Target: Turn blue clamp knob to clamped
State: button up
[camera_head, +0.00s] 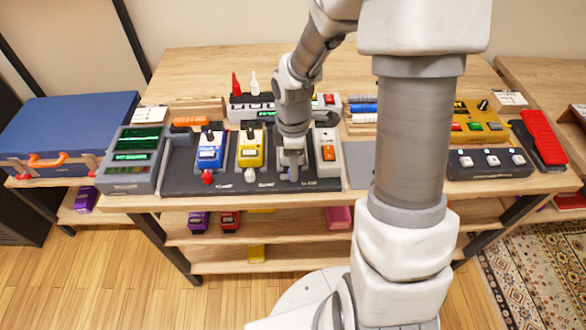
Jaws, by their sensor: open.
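A dark board (222,184) on the bench holds a blue pedal (210,152), a yellow pedal (250,157) and a white-and-orange pedal (328,152). A red knob (207,177) sits at the board's front before the blue pedal, and a pale knob (250,175) before the yellow one. My gripper (291,172) points down at the board's front part, right of the yellow pedal. Its jaws are open. No blue clamp knob can be made out; the spot under my gripper is largely hidden, and I cannot tell whether the jaws are around or touching anything there.
A grey unit with green screens (134,160) and a blue case (68,130) stand left. A yellow box (478,122), a dark box with white buttons (490,163) and a red pedal (543,135) stand right. My arm hides the bench's middle right. Shelves below hold small pedals.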

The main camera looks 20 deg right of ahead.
jog(key=shift+f, duration=0.55)
grip_shut()
